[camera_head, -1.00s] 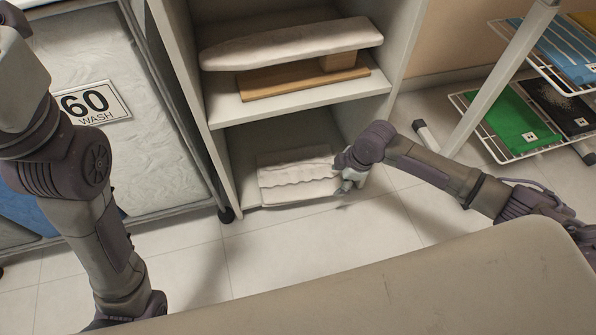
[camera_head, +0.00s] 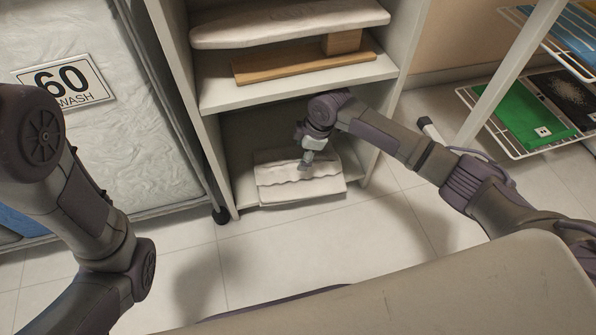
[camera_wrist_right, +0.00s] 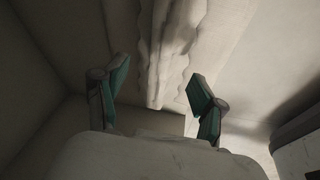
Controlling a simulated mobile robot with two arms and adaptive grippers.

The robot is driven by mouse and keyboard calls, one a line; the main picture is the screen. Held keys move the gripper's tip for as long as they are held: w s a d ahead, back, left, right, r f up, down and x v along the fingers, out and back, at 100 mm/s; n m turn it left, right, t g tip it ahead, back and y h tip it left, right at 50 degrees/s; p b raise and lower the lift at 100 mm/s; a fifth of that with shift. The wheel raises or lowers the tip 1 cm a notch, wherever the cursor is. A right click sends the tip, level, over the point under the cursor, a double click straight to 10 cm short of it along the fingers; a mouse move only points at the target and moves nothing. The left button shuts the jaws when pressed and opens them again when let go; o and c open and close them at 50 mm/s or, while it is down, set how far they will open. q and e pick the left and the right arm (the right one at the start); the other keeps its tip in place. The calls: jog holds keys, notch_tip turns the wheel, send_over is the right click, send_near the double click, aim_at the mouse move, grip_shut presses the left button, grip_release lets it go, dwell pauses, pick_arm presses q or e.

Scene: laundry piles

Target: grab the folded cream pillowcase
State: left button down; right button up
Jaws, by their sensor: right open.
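The folded cream pillowcase (camera_head: 285,190) lies on the bottom shelf of the grey cabinet in the head view, near the shelf's front edge. A wavy layered fold runs across it. In the right wrist view the pillowcase (camera_wrist_right: 172,42) runs from the top edge down to the middle. My right gripper (camera_head: 306,169) points down at the pillowcase in the head view. In the right wrist view its two teal-padded fingers (camera_wrist_right: 158,73) are apart, one on each side of the folded layers. I cannot tell whether they touch the cloth. My left arm shows, but its gripper is hidden or out of frame.
A laundry bag marked 60 (camera_head: 150,150) stands left. A wire rack (camera_head: 500,140) holds a green folded item (camera_head: 525,117).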

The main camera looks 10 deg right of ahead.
aim_at(299, 161)
jog(key=b+x, duration=0.3)
jog(key=x, duration=0.2)
jog(key=shift+d+f, duration=0.1)
jog(key=shift+f, duration=0.1)
jog(key=shift+r, duration=0.15)
grip_shut()
